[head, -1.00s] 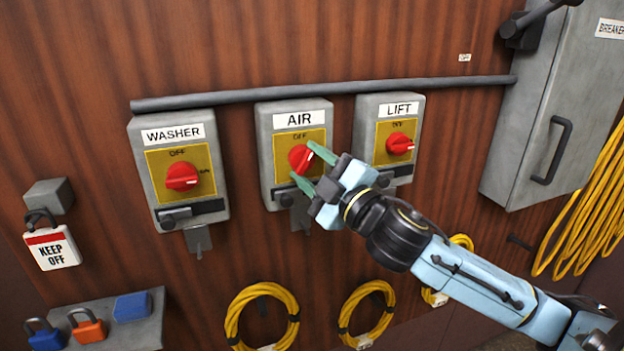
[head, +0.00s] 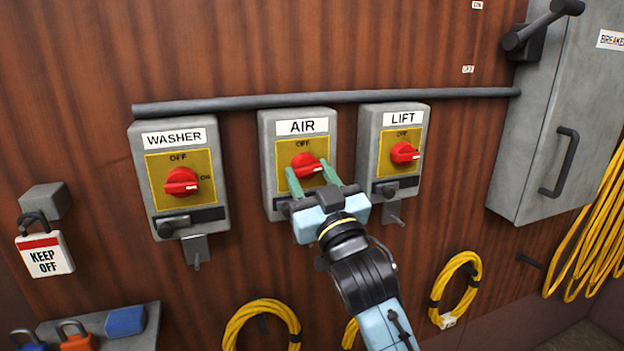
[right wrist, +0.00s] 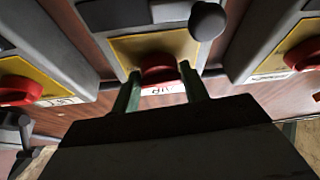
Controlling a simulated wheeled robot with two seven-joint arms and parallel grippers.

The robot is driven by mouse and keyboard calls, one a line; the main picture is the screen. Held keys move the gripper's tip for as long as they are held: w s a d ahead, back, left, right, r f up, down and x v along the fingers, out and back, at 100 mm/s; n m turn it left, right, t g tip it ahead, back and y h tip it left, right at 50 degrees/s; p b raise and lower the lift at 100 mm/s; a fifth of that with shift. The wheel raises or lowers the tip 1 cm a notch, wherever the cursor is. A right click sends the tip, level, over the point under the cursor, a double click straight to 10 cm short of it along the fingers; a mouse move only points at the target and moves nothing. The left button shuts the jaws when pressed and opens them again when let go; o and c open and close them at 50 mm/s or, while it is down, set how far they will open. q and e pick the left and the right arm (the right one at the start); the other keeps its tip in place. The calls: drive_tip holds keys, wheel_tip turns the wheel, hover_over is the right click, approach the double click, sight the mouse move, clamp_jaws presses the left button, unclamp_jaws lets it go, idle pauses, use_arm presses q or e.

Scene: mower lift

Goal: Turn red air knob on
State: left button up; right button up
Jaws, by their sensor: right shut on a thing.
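The red air knob (head: 305,164) sits on the yellow plate of the grey AIR box (head: 270,150), the middle one of three switch boxes. OFF is printed above the knob. Its white mark is toward its right side; fingers partly cover the area, so I cannot read its setting exactly. My right gripper (head: 309,173) comes from below, with its green fingers shut on the knob, one on each side. In the right wrist view the knob (right wrist: 158,68) shows between the fingertips (right wrist: 159,74). My left gripper is not in view.
The WASHER box (head: 140,160) is to the left and the LIFT box (head: 372,150) to the right, each with a red knob. A grey pipe (head: 240,104) runs above. A breaker cabinet (head: 540,150) is at right. Yellow coils (head: 455,285) hang below.

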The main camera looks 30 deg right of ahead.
drive_tip(key=shift+r+m+h, duration=0.15)
drive_tip(key=shift+m+h, duration=0.45)
drive_tip(key=shift+m, duration=0.7)
drive_tip(key=o, duration=0.9)
drive_tip(key=shift+s+a, duration=0.1)
drive_tip(key=shift+s+f, duration=0.25)
drive_tip(key=shift+f, duration=0.1)
drive_tip(key=shift+p+v, duration=1.75)
drive_tip(key=shift+v, duration=4.5)
